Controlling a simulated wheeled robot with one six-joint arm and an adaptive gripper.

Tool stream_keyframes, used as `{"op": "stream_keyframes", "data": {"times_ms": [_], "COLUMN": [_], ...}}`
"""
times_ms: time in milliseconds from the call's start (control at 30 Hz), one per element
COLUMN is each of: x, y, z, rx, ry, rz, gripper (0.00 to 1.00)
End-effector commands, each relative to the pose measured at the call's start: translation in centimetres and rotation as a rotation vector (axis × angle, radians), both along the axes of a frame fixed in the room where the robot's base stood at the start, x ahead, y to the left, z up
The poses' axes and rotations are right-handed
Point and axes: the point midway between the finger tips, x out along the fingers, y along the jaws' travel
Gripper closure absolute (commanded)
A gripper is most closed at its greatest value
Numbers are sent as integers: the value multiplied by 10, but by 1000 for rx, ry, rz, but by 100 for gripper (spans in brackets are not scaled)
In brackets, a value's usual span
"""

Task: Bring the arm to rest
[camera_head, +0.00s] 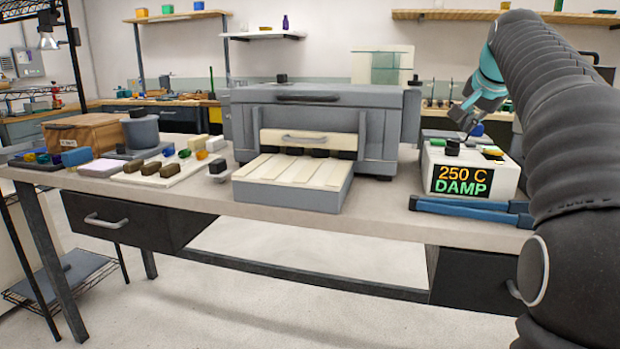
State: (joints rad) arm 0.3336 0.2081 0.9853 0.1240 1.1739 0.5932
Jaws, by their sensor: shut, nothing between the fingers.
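My arm comes in from the right edge, with a dark sleeve and a teal wrist. My gripper (466,128) is small in view and points down over the controller box (440,160). It is shut and holds nothing. The controller box is white, with a black display that reads "250 C DAMP" and a black knob (452,147) on top. The gripper is close to the knob; I cannot tell whether they touch. Part of the bench behind my arm is hidden.
A grey kiln (375,110) stands mid-bench, with a slatted tray (290,201) in front. Blue tongs (465,209) lie before the box. At left are small blocks on a white board (150,178), a grey pot (141,132) and a brown box (85,131).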

Motion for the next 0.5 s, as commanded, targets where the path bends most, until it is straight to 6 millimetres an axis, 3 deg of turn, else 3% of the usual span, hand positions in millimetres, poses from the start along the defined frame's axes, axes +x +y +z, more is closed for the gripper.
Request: {"op": "stream_keyframes", "data": {"times_ms": [267, 500], "x": [-27, -69], "y": [30, 63], "z": [-11, -36], "rx": [-39, -96], "ry": [32, 81], "rz": [70, 163], "gripper": [100, 100]}}
